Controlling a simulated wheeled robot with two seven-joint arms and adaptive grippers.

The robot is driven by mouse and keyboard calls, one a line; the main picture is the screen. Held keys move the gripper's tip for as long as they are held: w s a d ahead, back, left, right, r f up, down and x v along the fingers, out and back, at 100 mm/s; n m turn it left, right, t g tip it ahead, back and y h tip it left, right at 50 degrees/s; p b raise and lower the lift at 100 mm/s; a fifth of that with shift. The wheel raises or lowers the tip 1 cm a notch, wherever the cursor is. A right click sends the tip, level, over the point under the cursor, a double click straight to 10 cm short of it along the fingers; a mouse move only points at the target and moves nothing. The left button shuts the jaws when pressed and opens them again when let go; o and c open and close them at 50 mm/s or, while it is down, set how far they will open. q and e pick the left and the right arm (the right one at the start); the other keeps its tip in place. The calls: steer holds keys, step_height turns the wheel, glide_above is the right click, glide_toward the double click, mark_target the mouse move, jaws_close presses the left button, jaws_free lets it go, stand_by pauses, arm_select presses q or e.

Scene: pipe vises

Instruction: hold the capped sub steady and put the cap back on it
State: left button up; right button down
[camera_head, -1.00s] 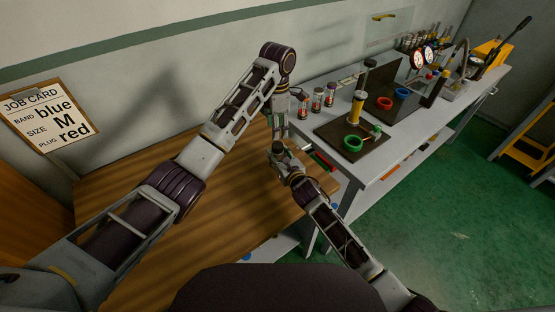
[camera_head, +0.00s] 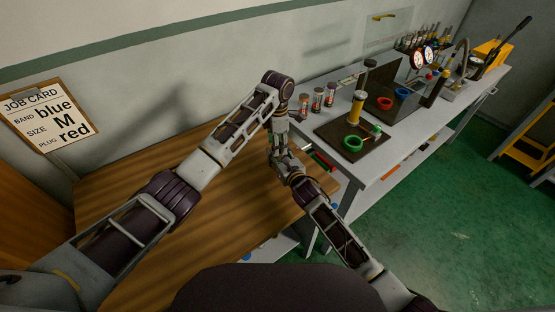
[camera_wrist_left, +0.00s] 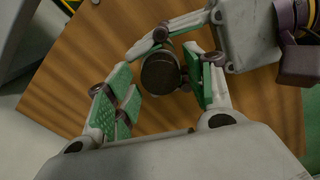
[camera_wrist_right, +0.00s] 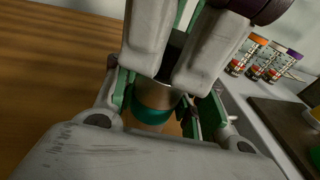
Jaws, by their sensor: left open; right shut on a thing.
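The capped sub (camera_wrist_right: 155,97) is a metallic cylinder with a teal band, upright in my right gripper (camera_wrist_right: 160,105), which is shut on it. A dark round cap (camera_wrist_left: 160,72) shows from above at the sub's top in the left wrist view; I cannot tell whether it is fully seated. My left gripper (camera_wrist_left: 155,88) is open, pointing down, with its green-padded fingers on either side of the cap. In the head view my left gripper (camera_head: 279,138) is directly above my right gripper (camera_head: 281,161), and the sub is mostly hidden between them.
A job card (camera_head: 47,115) hangs on the wall.

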arm_select(q)
steer(key=c, duration=1.1)
steer(key=shift+o, duration=0.2)
steer(key=m, duration=0.6)
steer(key=shift+m, duration=0.3)
steer(key=m, duration=0.6)
steer(key=o, duration=1.1)
